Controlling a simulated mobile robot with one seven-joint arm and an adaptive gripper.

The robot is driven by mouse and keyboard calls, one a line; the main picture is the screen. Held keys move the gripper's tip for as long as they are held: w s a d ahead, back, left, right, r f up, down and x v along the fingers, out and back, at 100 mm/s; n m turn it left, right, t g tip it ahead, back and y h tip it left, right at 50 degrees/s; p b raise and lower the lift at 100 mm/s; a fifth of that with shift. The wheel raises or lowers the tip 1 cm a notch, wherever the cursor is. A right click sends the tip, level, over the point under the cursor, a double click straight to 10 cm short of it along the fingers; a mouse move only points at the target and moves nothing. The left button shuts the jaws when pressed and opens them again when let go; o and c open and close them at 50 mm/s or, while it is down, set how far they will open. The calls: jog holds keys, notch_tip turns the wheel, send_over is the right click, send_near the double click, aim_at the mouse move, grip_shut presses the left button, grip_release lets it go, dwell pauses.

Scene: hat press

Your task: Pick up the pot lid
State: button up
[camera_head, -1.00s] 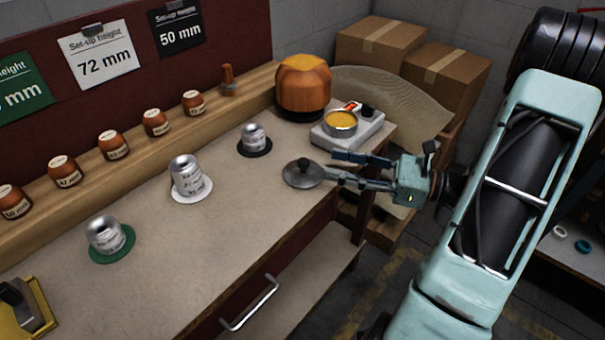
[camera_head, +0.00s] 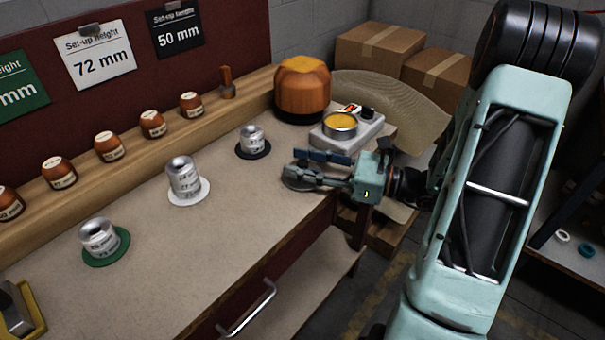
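The pot lid (camera_head: 299,187) is a round grey metal disc lying on the bench near its right front edge. My gripper (camera_head: 294,163) has moved in over it from the right. Its two fingers are apart, so it is open, with one finger across the lid and the other on the far side. The lid's dark knob is largely hidden by the fingers. I cannot tell whether a finger touches it. The pot (camera_head: 341,126) holds yellow contents and stands on a white hot plate (camera_head: 361,136) behind my gripper.
An orange hat block (camera_head: 302,90) stands at the back. Silver cans stand on a black disc (camera_head: 253,150), a white disc (camera_head: 203,192) and a green disc (camera_head: 122,246). Bare bench lies left of the lid.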

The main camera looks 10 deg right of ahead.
grip_shut()
jog(key=shift+r, duration=0.15)
